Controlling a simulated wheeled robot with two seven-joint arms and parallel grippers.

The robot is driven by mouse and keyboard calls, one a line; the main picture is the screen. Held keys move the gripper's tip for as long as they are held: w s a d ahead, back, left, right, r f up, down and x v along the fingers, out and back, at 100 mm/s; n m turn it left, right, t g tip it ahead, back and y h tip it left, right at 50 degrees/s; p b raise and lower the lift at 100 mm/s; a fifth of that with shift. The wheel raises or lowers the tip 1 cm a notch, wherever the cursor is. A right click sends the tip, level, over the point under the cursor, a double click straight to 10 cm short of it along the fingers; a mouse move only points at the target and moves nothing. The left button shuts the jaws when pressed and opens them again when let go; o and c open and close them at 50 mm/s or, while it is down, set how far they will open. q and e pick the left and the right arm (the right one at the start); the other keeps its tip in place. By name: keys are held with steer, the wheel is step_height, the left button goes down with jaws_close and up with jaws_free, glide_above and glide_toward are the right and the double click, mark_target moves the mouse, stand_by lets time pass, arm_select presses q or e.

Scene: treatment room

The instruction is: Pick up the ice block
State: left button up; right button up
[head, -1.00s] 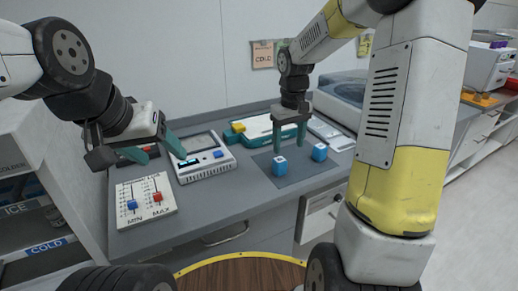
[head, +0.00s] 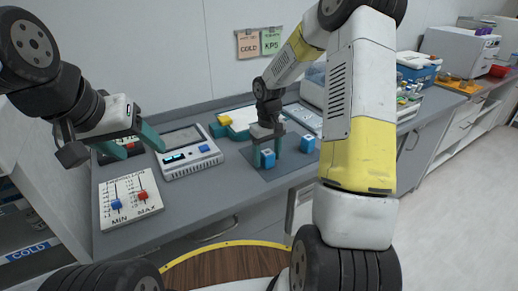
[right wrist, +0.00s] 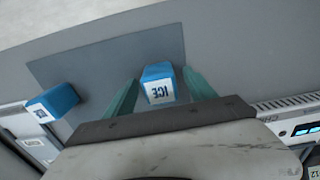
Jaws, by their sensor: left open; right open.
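A small blue block (head: 268,159) stands on the dark mat (head: 291,167) on the counter. In the right wrist view this block (right wrist: 160,84) reads ICE on its white label. My right gripper (head: 267,151) is open and low over it, with one green finger on each side of the block. The wrist view shows gaps between the fingers and the block. A second blue block (head: 308,144) is on the mat to the right, and it also shows at the left of the wrist view (right wrist: 53,101); its label is hard to read. My left gripper (head: 138,146) is open and empty above the counter.
A white device with a small screen (head: 189,152) and a MIN/MAX slider panel (head: 130,198) are on the counter's left. A teal and yellow device (head: 233,122) is behind the mat. COLD and KPS notes hang on the wall. Cabinets and another counter extend right.

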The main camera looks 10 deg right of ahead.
jaws_close()
steer(key=shift+r, duration=0.1)
